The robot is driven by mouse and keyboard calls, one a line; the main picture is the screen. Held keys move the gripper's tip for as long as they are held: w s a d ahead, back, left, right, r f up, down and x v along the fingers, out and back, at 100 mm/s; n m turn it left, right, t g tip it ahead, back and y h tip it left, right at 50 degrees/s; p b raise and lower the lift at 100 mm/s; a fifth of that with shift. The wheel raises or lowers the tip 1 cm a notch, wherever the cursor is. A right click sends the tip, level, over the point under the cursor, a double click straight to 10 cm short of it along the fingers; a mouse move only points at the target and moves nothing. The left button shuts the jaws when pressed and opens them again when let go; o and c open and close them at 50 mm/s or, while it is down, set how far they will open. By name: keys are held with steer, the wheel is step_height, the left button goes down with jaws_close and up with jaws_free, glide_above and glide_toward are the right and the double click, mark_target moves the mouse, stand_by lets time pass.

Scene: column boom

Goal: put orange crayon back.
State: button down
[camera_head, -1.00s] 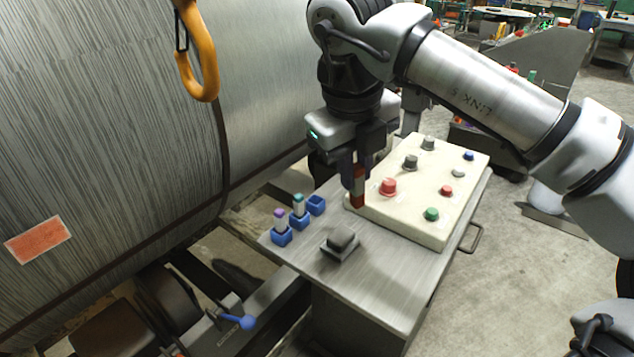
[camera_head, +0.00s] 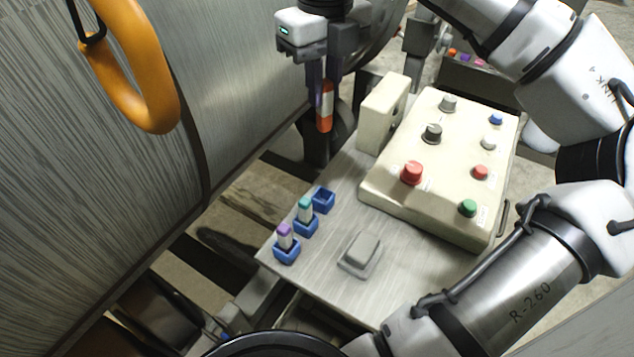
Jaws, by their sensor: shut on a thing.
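My gripper (camera_head: 322,95) is shut on the orange crayon (camera_head: 325,112), an orange stick with a white band. It holds the crayon upright in the air, beyond the far left edge of the metal table. Three blue holders stand in a row on the table's left side. The far blue holder (camera_head: 323,201) is empty. The middle holder has a teal-topped crayon (camera_head: 305,210) and the near one has a purple-topped crayon (camera_head: 285,236).
A cream control box (camera_head: 440,170) with several knobs and buttons covers the table's right. A cream block (camera_head: 382,112) stands at its far left. A grey rocker switch (camera_head: 361,252) sits in front. An orange hook (camera_head: 140,75) hangs at upper left beside a big drum.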

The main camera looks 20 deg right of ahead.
mark_target(324, 130)
step_height(324, 130, down, 19)
steer(key=p, duration=0.3)
steer(key=shift+s, duration=0.15)
steer(key=c, duration=1.4)
jaws_free()
steer(key=shift+o, duration=0.2)
step_height(324, 130, up, 12)
steer(key=shift+f+b, duration=0.1)
steer(key=shift+b, duration=0.85)
